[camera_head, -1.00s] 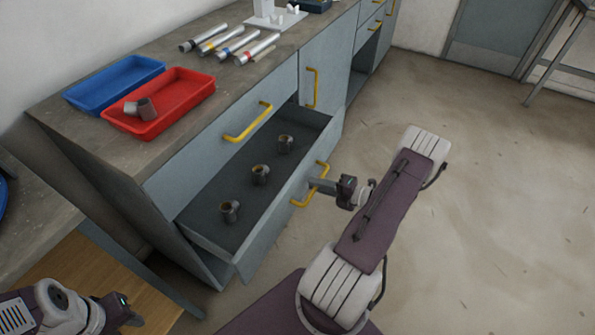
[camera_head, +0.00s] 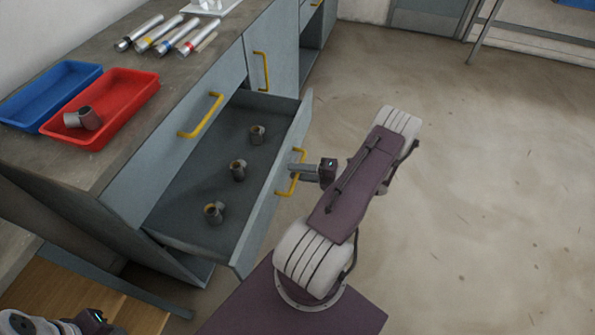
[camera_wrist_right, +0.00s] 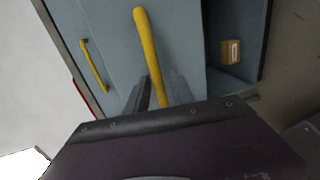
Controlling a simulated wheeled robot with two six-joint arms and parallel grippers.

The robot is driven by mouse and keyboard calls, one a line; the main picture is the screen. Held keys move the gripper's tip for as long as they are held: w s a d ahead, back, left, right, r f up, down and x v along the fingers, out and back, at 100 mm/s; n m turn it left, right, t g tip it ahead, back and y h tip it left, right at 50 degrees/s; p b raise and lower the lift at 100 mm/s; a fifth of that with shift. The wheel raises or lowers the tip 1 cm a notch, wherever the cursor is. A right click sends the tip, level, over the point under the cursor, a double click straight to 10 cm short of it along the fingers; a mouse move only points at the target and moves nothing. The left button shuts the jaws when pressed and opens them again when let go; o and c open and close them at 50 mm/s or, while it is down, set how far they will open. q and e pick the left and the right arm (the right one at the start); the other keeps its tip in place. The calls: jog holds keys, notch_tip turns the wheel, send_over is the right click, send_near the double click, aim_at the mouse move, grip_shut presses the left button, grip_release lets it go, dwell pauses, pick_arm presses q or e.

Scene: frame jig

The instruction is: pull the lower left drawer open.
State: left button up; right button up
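The lower left drawer (camera_head: 185,232) is grey and stands well out from the cabinet, its inside showing in the head view. Its yellow handle (camera_head: 280,190) is on the front panel and also shows in the wrist view (camera_wrist_right: 147,42). My right gripper (camera_head: 298,171) is at this handle; in the wrist view the handle runs between its two fingers (camera_wrist_right: 160,92), which look closed on it. Several dark cylindrical parts stand in the drawer, one of them near the middle (camera_head: 238,170). My left gripper (camera_head: 95,322) is at the bottom left, partly cut off, its fingers unclear.
The upper drawer with its yellow handle (camera_head: 203,115) is shut above. On the counter are a red tray (camera_head: 128,108) holding a grey part, a blue tray (camera_head: 50,97) and several metal tubes (camera_head: 165,35). Open floor (camera_head: 480,200) lies to the right.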

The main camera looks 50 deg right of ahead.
jog(key=p+v, duration=0.1)
jog(key=v, duration=0.8)
dwell(0.6)
